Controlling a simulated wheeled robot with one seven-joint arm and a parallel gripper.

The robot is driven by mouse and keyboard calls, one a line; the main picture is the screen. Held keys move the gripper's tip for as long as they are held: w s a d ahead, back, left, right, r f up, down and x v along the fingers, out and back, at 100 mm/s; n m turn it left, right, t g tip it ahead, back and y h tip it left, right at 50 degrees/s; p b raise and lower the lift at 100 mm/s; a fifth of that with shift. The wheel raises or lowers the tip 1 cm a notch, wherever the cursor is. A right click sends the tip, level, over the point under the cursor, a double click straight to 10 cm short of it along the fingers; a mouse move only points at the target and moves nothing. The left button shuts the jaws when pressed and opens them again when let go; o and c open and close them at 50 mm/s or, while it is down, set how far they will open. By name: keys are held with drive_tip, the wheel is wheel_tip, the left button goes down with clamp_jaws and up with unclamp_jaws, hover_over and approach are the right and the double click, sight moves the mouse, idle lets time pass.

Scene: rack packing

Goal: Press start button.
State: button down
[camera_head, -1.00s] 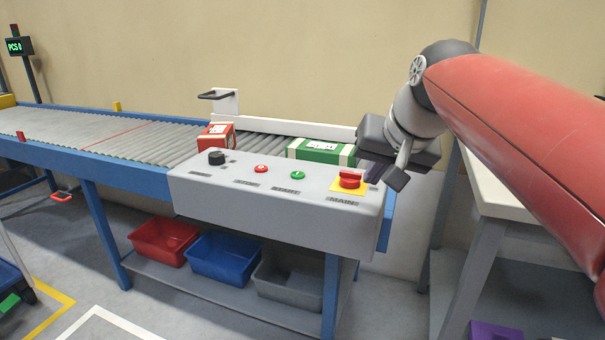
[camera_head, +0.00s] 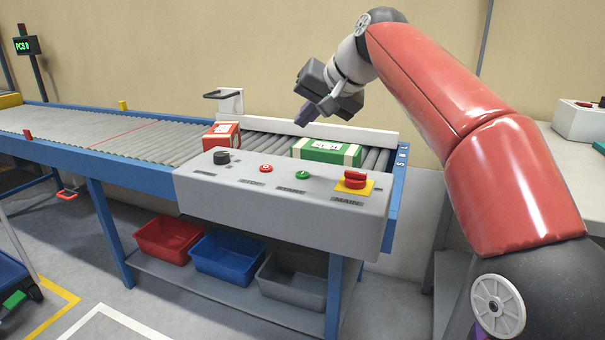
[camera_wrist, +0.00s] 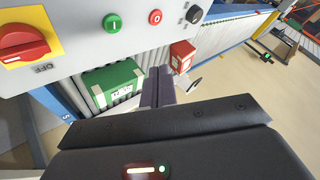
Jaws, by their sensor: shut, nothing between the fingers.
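The green start button (camera_head: 302,174) sits on the sloped top of the grey control box (camera_head: 280,215), above a START label. It also shows in the wrist view (camera_wrist: 112,23), marked with a white line. The red stop button (camera_head: 266,169) is to its left in the head view. A large red main switch (camera_head: 355,179) on a yellow plate is to its right. My gripper (camera_head: 304,116) is shut and empty, raised above the conveyor behind the box, apart from the buttons. Its fingers (camera_wrist: 158,87) show in the wrist view.
A green package (camera_head: 326,151) and a red package (camera_head: 221,137) lie on the roller conveyor (camera_head: 120,137) behind the box. A black knob (camera_head: 221,157) stands at the box's left. Red, blue and grey bins sit on the shelf below. The space above the box is clear.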

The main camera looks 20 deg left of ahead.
sight(306, 175)
wheel_tip(306, 175, down, 8)
drive_tip(key=b, duration=0.3)
drive_tip(key=shift+f+b, duration=0.15)
drive_tip(key=shift+b, duration=0.25)
drive_tip(key=shift+f, duration=0.1)
idle(1.7)
drive_tip(key=shift+f, duration=0.3)
drive_tip(key=shift+f+b, duration=0.4)
drive_tip(key=shift+b, duration=0.05)
idle(0.5)
drive_tip(key=shift+r+p, duration=0.8)
drive_tip(key=shift+p, duration=0.1)
wheel_tip(306, 175, up, 3)
drive_tip(key=p, duration=0.2)
drive_tip(key=shift+f+p, duration=0.1)
drive_tip(key=shift+p, duration=0.25)
drive_tip(key=shift+r, duration=1.1)
